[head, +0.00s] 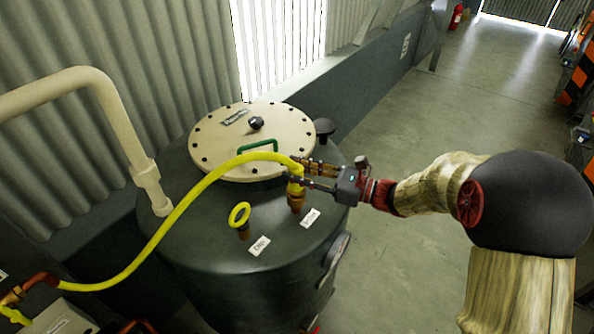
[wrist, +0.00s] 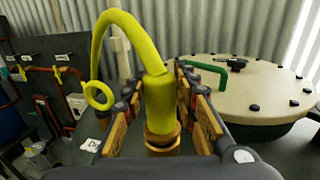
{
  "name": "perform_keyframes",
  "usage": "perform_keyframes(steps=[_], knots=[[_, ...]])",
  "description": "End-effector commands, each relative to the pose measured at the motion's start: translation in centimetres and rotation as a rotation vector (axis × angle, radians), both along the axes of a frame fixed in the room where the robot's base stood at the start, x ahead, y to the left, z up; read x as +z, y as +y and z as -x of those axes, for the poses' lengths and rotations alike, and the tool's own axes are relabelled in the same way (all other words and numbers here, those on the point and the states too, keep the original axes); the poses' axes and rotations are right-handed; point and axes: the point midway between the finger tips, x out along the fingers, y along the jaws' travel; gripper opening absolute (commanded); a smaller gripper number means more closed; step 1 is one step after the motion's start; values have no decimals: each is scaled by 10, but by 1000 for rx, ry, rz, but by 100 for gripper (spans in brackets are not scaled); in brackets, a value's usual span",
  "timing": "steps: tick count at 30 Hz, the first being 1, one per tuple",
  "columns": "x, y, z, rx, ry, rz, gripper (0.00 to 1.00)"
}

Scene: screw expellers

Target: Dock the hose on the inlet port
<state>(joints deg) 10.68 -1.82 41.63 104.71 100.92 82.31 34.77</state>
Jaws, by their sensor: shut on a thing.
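The yellow hose (head: 178,217) arcs from a fitting at the lower left up to the tank top. My gripper (head: 296,174) is shut on its end, which also shows between the orange-padded fingers (wrist: 160,105) in the wrist view. The hose end points down, roughly upright. A brass-coloured port (head: 296,203) stands directly below it, beside a small white label (head: 310,217). A brass collar (wrist: 162,141) shows under the yellow end in the wrist view. I cannot tell whether hose and port are joined or just touching.
A second port with a yellow ring (head: 240,213) stands to the left, by another label (head: 260,246). The cream bolted lid (head: 215,150) with a green handle (head: 258,146) lies behind the gripper. A cream pipe (head: 110,100) rises at the left. Open floor lies right of the tank.

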Motion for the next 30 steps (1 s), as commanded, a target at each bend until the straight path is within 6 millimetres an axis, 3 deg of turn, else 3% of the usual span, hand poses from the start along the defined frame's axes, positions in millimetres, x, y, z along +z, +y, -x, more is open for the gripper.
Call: perform_keyframes(steps=[19, 20, 24, 30], knots=[[-11, 0, 0, 0, -1, -1, 0], [-11, 0, 0, 0, -1, -1, 30], [-11, 0, 0, 0, -1, -1, 36], [-11, 0, 0, 0, 1, 1, 36]])
